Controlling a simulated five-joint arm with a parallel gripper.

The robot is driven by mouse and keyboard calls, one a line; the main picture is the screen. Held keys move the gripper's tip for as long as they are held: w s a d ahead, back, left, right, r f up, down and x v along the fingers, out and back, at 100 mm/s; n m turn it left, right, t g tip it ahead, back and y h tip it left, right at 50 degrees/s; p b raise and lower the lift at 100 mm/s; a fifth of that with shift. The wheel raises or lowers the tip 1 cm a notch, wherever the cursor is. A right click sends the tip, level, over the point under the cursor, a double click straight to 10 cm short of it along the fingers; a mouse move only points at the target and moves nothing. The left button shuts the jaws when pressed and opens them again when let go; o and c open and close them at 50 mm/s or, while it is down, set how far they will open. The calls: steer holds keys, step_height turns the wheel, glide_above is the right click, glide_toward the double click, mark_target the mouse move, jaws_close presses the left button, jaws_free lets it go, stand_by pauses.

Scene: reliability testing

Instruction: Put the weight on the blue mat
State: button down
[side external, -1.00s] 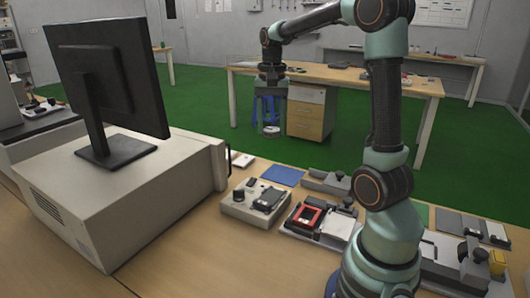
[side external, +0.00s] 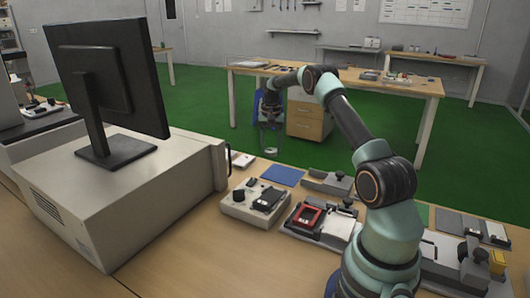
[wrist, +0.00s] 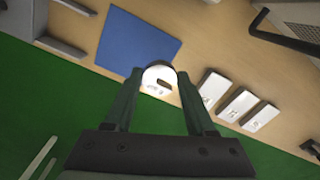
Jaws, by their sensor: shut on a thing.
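My gripper (wrist: 160,88) is shut on the weight (wrist: 156,92), a round pale metal piece with a slot and small markings, held between the fingertips. In the side external view my gripper (side external: 270,138) hangs downward beyond the far edge of the bench, with the weight (side external: 271,151) at its tips, above floor level. The blue mat (side external: 283,175) lies flat on the bench, a little right of and below the gripper in that picture. In the wrist view the blue mat (wrist: 138,42) is bare and lies just up and left of the weight.
White blocks (side external: 243,160) lie left of the mat; several show in the wrist view (wrist: 212,90). A grey device with a knob (side external: 253,202) and a red-framed fixture (side external: 306,219) stand nearer. A monitor (side external: 110,75) on a large case (side external: 120,195) fills the left.

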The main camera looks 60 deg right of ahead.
mark_target(273, 149)
steer(key=f, duration=0.1)
steer(key=d+f, duration=0.1)
steer(key=f, duration=0.1)
steer(key=shift+d, duration=0.3)
steer(key=shift+f, duration=2.1)
steer(key=shift+f, duration=0.25)
steer(key=shift+c, duration=0.8)
jaws_free()
steer(key=shift+r, duration=3)
steer(key=shift+a, duration=0.1)
